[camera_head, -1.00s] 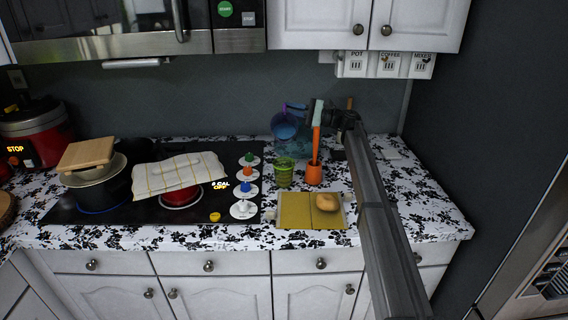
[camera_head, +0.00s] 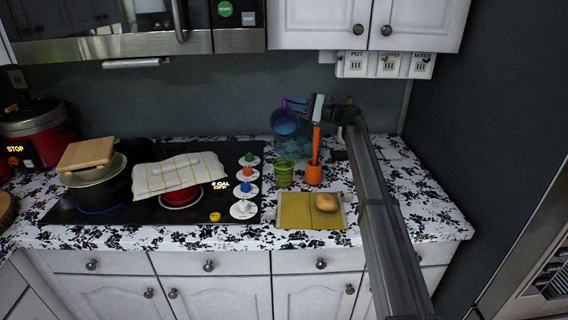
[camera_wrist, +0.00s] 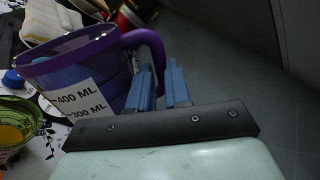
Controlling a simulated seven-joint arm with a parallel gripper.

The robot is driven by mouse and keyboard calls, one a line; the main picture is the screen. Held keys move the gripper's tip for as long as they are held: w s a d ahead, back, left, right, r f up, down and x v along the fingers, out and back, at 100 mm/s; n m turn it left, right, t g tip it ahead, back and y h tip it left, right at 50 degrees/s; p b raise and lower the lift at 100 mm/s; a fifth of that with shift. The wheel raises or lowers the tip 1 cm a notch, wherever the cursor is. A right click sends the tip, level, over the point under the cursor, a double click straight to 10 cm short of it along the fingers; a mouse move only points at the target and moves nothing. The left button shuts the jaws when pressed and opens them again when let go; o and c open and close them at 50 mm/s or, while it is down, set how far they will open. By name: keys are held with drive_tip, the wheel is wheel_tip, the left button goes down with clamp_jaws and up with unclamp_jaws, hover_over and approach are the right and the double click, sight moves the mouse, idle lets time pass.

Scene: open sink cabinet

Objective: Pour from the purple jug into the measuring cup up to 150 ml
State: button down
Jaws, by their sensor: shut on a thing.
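The purple jug (camera_head: 285,123) is held in the air above the back of the counter, over a pale bluish see-through shape (camera_head: 292,148). In the wrist view the jug (camera_wrist: 85,75) shows its purple rim, handle and white labels reading 400 ML and 300 ML. My gripper (camera_head: 304,106) is at its handle side; its blue fingers (camera_wrist: 163,85) are shut at the handle. A green cup (camera_head: 284,173) stands on the counter in front; it also shows in the wrist view (camera_wrist: 18,122) with something yellow inside. I cannot tell whether the green cup or the bluish shape is the measuring cup, nor the liquid levels.
An orange holder (camera_head: 314,175) with an upright orange-handled tool stands right of the green cup. A yellow board (camera_head: 294,213) with a sponge-like item lies in front. Small coloured knobs (camera_head: 246,188) and the stove are left. My arm crosses the counter's right side.

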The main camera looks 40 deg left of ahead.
sight(292, 118)
drive_tip(key=shift+s+d+r+n+g, duration=0.15)
drive_tip(key=shift+s+d+r+n, duration=0.15)
drive_tip(key=shift+r+n, duration=0.3)
drive_tip(key=shift+s+d+r+n+g, duration=0.15)
drive_tip(key=shift+s+d+r+n, duration=0.1)
drive_tip(key=shift+r+n, duration=0.35)
idle(5.3)
drive_tip(key=shift+w+a+f+m, duration=0.3)
drive_tip(key=shift+f+m, duration=0.25)
drive_tip(key=shift+f, duration=0.05)
drive_tip(key=shift+w+a+f+m, duration=0.3)
drive_tip(key=shift+f+m, duration=0.25)
drive_tip(key=shift+f, duration=0.05)
drive_tip(key=f, duration=0.2)
drive_tip(key=f+m, duration=0.1)
drive_tip(key=f, duration=0.1)
drive_tip(key=f+m+t, duration=0.1)
drive_tip(key=f, duration=0.1)
drive_tip(key=shift+w+a+f, duration=0.35)
drive_tip(key=shift+r+m, duration=0.1)
drive_tip(key=shift+m, duration=0.2)
